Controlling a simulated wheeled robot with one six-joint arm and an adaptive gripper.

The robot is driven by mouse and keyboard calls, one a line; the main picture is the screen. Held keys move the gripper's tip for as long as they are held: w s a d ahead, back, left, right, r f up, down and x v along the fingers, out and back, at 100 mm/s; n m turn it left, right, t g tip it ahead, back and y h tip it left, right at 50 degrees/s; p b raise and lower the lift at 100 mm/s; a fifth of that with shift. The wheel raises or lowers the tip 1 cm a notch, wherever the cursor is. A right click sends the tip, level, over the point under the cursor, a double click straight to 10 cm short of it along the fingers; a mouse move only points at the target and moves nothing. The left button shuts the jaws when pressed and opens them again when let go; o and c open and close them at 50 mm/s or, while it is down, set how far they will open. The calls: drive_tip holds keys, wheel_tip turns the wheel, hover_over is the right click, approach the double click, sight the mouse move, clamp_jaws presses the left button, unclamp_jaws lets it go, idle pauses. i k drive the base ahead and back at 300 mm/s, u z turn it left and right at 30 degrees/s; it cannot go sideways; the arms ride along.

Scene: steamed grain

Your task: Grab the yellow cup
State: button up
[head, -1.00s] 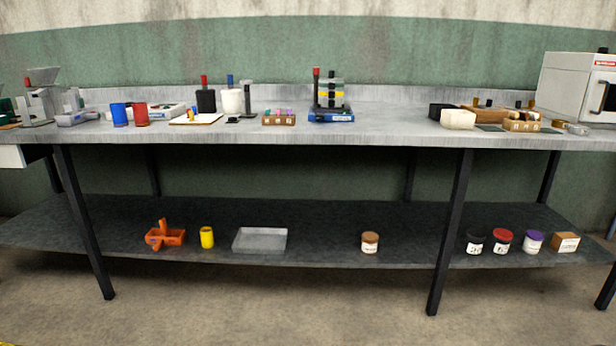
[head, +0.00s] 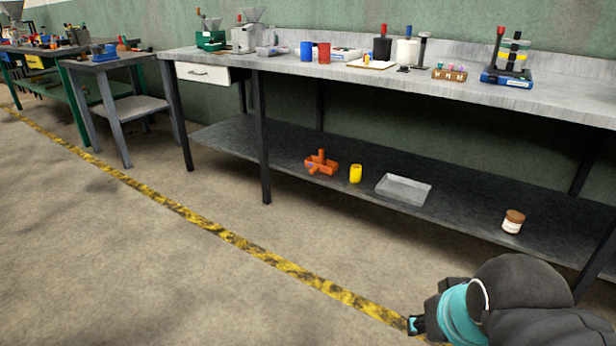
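The yellow cup (head: 355,174) stands upright on the dark lower shelf (head: 290,165) of the long grey workbench. It is between an orange holder on its left and a grey tray on its right, apart from both. My arm shows at the bottom right, black with a teal band. My gripper (head: 414,326) is partly seen at the arm's left end, low in the picture and far from the cup. Its fingers are too small and hidden to tell open from shut.
The orange holder (head: 321,164), grey tray (head: 403,189) and brown-lidded jar (head: 513,221) stand on the shelf. A dark bench leg (head: 263,150) rises left of them. The bench top (head: 450,88) overhangs the shelf. The floor in front, crossed by a yellow line (head: 230,237), is clear.

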sight(356, 174)
drive_tip(key=z, duration=0.5)
drive_tip(key=i, duration=1.9)
drive_tip(key=u, duration=1.2)
drive_tip(key=i, duration=0.6)
drive_tip(key=u, duration=0.6)
